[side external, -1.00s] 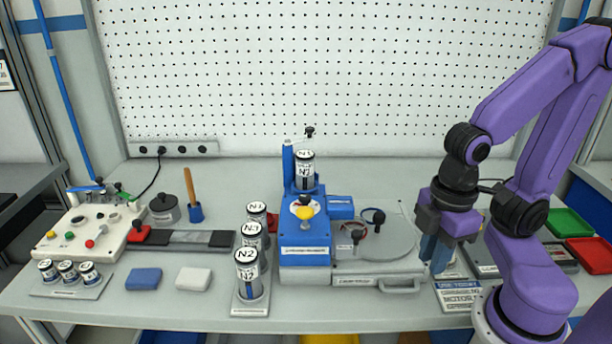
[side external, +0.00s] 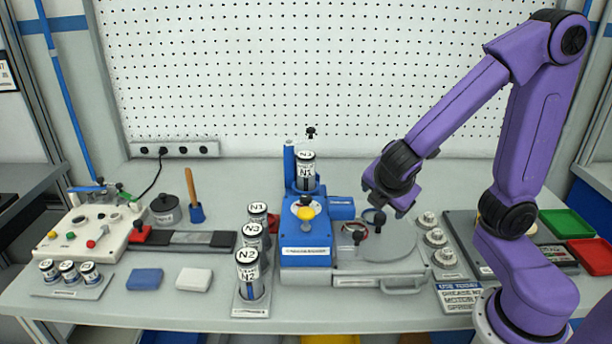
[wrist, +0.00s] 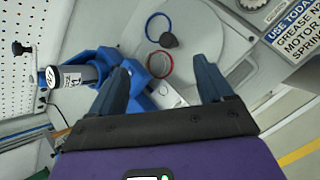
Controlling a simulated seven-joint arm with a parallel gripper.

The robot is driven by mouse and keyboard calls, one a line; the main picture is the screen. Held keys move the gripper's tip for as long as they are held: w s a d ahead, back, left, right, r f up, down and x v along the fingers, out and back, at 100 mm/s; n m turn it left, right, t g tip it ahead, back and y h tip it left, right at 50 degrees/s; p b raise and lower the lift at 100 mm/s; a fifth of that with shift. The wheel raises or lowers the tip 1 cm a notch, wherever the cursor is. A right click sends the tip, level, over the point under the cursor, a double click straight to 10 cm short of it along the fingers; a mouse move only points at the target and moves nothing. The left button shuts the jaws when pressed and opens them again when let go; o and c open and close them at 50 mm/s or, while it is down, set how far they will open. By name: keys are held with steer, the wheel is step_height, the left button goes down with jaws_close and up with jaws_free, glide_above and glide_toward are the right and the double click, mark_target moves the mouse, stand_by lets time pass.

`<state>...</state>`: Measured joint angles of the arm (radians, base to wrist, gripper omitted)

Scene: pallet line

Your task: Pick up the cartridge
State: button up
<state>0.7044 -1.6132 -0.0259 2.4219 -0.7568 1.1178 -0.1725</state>
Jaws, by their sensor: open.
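A silver cartridge with a white cap marked N1 (side external: 306,175) stands upright in the blue machine (side external: 305,258). It also shows in the wrist view (wrist: 72,76), to the left of the fingers and apart from them. More cartridges stand in a rack (side external: 250,308) left of the machine: a front one marked N2 (side external: 249,280) and two behind it, including one marked N1 (side external: 257,217). My gripper (wrist: 163,78) is open with nothing between its fingers. In the side view my gripper (side external: 392,197) is raised right of the machine, its fingers mostly hidden.
A grey plate unit (side external: 385,268) with red and blue rings (wrist: 160,62) lies below my gripper. Several round metal parts (side external: 434,238) and a sign (side external: 462,298) are to its right. Green (side external: 567,223) and red trays (side external: 592,256) are far right. Three small jars (side external: 68,271) stand at left.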

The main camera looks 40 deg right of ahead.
steer(key=w+d+r+n+t+h, duration=0.2)
steer(key=w+r+n+t+h, duration=0.15)
steer(key=w, duration=0.55)
step_height(320, 180, up, 2)
steer(key=n+t, duration=0.7)
steer(key=n, duration=0.1)
glide_above(308, 161)
steer(key=v, duration=0.3)
steer(key=shift+w+f, duration=0.2)
steer(key=shift+f, duration=2.55)
steer(key=x, duration=0.5)
steer(key=shift+d, duration=0.1)
steer(key=shift+c, duration=0.3)
jaws_close()
